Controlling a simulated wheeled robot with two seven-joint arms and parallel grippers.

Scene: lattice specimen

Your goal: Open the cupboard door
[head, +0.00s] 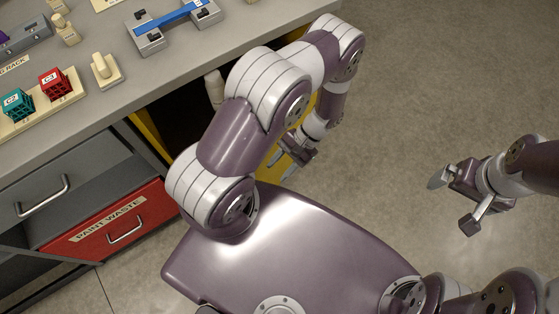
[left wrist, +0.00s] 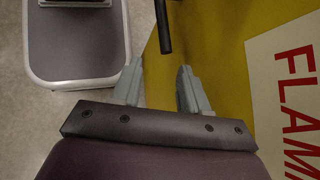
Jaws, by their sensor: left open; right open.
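The yellow cupboard door (head: 270,168) stands swung out from the dark cupboard opening (head: 185,118), partly hidden behind my left arm. In the left wrist view the yellow door (left wrist: 215,45) fills the right side, with a white label in red letters starting "FLAM". A dark bar handle (left wrist: 164,26) shows at the top, near the door's edge. My left gripper (head: 293,154) is open beside the door; in the left wrist view its fingers (left wrist: 158,82) are apart, with the handle beyond the tips and nothing between them. My right gripper (head: 452,203) is open and empty over the floor.
A grey bench (head: 120,70) holds a rack with a teal block (head: 17,104) and a red block (head: 55,84), and a blue-barred fixture (head: 178,18). Below are a grey drawer (head: 45,190) and a red "PAINT WASTE" drawer (head: 112,220). A white bottle (head: 214,88) stands inside the cupboard. The floor at right is clear.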

